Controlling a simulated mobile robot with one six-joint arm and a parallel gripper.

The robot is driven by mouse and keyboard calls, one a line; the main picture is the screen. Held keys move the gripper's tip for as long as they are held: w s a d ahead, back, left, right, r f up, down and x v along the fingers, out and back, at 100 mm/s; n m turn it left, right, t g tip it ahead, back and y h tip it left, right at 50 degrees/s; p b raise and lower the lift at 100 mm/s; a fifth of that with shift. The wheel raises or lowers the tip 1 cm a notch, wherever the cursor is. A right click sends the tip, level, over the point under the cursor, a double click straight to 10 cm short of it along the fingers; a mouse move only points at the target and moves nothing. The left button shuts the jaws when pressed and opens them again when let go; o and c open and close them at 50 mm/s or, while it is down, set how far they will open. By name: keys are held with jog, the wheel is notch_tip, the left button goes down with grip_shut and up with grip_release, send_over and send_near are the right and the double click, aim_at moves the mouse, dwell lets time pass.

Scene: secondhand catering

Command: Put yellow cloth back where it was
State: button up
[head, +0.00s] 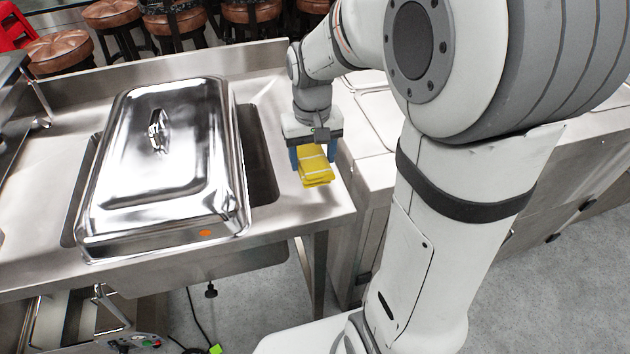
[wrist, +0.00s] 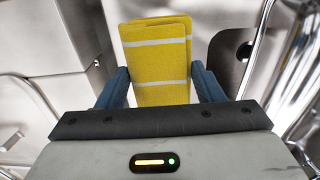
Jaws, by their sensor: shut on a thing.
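The yellow cloth (head: 315,168) is folded, with pale stripes, and sits between the blue fingers of my gripper (head: 315,153). The gripper points down and is shut on the cloth over the right end of the steel sink counter. In the wrist view the cloth (wrist: 160,60) lies between the two fingers of my gripper (wrist: 161,88), with its far end sticking out past them. I cannot tell whether the cloth touches the counter.
A lidded steel chafing dish (head: 165,160) rests over the sink basin left of my gripper. The steel counter (head: 290,205) is bare around the cloth, with its edge close by on the right. Several stools (head: 60,52) stand behind.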

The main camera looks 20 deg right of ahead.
jog(key=shift+f, duration=3.2)
jog(key=shift+f, duration=0.15)
jog(key=shift+f, duration=0.15)
jog(key=o, duration=1)
